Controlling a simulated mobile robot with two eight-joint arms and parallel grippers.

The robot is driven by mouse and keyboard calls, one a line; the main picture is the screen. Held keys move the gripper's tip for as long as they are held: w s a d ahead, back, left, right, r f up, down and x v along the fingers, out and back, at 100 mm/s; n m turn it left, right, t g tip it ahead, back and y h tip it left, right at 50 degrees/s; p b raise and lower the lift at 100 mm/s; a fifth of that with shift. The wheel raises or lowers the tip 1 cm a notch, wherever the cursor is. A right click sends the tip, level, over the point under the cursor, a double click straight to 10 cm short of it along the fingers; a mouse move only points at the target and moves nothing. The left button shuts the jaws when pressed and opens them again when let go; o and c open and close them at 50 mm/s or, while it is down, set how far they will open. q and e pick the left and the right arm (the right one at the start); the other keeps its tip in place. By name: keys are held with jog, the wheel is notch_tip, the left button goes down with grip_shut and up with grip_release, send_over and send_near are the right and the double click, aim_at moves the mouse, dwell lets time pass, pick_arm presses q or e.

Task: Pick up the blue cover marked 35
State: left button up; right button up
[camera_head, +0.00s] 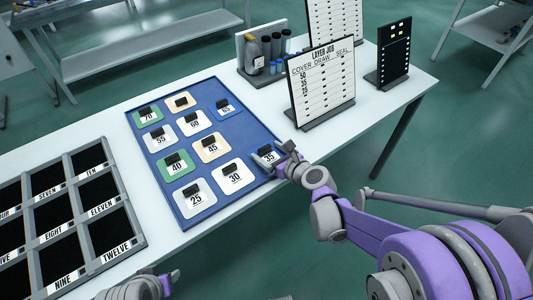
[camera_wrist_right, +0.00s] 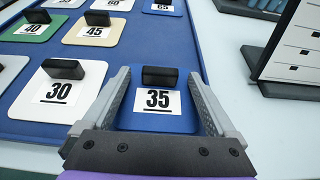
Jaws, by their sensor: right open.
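The blue cover marked 35 (camera_head: 268,157) lies at the right edge of the blue tray (camera_head: 172,202) in the head view. It has a black block handle on top and a white 35 label. In the right wrist view the cover (camera_wrist_right: 158,121) lies between the two fingers of my right gripper (camera_wrist_right: 160,105). That gripper is open, with one finger on each side of the cover, and its handle is not clasped. My right gripper also shows in the head view (camera_head: 283,161), at the cover's right side. My left gripper (camera_head: 168,282) shows only partly at the bottom edge.
Covers marked 30 (camera_head: 232,176), 45 (camera_head: 212,148) and several others lie on the tray. A grey rack (camera_head: 118,207) with dark compartments stands at left. The layer job board (camera_head: 322,85) stands behind my right gripper, with bottles (camera_head: 254,55) behind. White table shows between rack and tray.

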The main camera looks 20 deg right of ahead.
grip_shut()
dwell(0.3)
jog(key=shift+r, duration=0.1)
